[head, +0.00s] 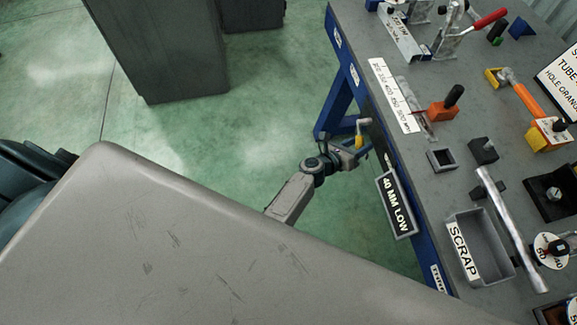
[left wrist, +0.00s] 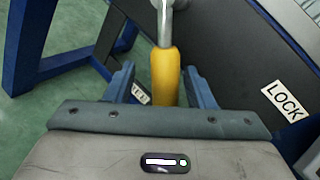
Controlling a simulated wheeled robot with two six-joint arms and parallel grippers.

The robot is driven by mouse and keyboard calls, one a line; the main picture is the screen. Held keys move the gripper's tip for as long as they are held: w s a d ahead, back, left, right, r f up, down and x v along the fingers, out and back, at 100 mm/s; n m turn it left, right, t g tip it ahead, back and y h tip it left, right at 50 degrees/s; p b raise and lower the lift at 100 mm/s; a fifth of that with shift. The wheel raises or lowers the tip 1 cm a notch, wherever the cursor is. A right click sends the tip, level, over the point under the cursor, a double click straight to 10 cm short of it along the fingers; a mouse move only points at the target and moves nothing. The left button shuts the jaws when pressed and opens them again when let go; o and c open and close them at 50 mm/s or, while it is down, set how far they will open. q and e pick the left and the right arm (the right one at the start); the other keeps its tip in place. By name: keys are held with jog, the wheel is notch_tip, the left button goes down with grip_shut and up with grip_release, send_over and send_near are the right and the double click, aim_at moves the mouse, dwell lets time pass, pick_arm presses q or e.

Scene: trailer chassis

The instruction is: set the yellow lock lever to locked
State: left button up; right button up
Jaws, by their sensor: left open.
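The yellow lock lever (head: 359,141) is mounted at the side of the blue-framed bench, below the top, with a metal shaft at its upper end. In the left wrist view the yellow lever grip (left wrist: 165,76) lies between the two fingers of my left gripper (left wrist: 159,72). The fingers are open, with a gap visible on both sides of the grip. In the head view my left gripper (head: 350,154) is small and reaches to the lever. A LOCK label (left wrist: 285,101) is right of the lever. A smaller label (left wrist: 139,92), hard to read, is partly hidden behind the left finger.
The bench top (head: 440,185) holds a scrap bin (head: 463,249), a metal tube (head: 512,230), an orange block (head: 443,111) and clamps. A 40 MM LOW sign (head: 397,204) hangs at its near edge. Green floor left of the bench is open. A dark cabinet (head: 160,45) stands behind.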

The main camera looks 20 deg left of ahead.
pick_arm(q)
jog(key=s+a+f+m+t+b, duration=0.2)
jog(key=s+a+m+b, duration=0.2)
jog(key=s+a+b, duration=0.45)
pick_arm(e)
notch_tip(320, 180, down, 11)
jog(key=b, duration=0.1)
pick_arm(q)
jog(key=s+a+f+m+g+y+p, duration=0.2)
jog(key=s+f+m+g+p, duration=0.2)
jog(key=s+f+m, duration=0.3)
jog(key=s+a+f+m+g+y+p, duration=0.2)
jog(key=s+f+m, duration=0.5)
jog(key=f, duration=0.9)
jog(key=shift+s+a+m+g+p, duration=0.4)
jog(key=shift+s+g+p, duration=0.3)
jog(key=shift+g+p, duration=0.55)
pick_arm(e)
notch_tip(320, 180, up, 9)
jog(key=shift+f, duration=0.15)
